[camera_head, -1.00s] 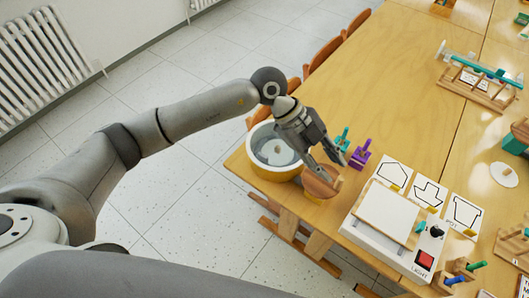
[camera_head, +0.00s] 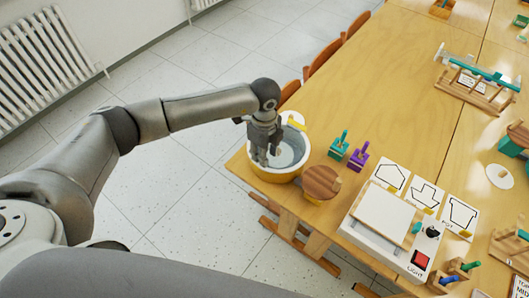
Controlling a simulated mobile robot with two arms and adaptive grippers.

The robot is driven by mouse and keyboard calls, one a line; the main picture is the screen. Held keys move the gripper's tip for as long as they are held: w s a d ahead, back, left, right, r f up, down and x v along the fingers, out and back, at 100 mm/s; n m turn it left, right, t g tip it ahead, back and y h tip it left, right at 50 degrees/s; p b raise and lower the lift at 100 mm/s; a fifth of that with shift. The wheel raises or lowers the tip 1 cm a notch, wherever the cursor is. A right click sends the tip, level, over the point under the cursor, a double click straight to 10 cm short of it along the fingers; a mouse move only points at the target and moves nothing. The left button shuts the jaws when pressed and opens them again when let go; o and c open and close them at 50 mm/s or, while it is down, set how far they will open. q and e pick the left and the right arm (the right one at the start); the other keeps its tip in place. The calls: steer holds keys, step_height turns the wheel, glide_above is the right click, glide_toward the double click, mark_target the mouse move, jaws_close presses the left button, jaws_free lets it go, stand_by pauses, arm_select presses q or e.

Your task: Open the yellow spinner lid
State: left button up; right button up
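The yellow spinner (camera_head: 271,174) stands at the near left corner of the table. It is a round tub with yellow sides and a white rim. Its top is uncovered, and a pale grey-blue inside shows. A small yellow piece (camera_head: 298,125) sits at its far right rim. My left gripper (camera_head: 268,158) points down over the left part of the tub and hides some of the rim and inside. Its fingers look close together, but their gap is not clear. A round brown wooden disc (camera_head: 318,182) with a small raised handle lies just right of the tub. My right gripper is out of view.
Teal (camera_head: 338,146) and purple (camera_head: 358,160) pegged blocks stand behind the disc. A white light box (camera_head: 384,216) and outline cards (camera_head: 426,193) lie to the right. Chairs (camera_head: 322,57) line the table's far left edge. The table (camera_head: 400,60) is bare behind the blocks.

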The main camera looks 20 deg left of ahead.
arm_select(q)
steer(key=shift+f, duration=0.95)
steer(key=shift+c, duration=0.2)
jaws_close()
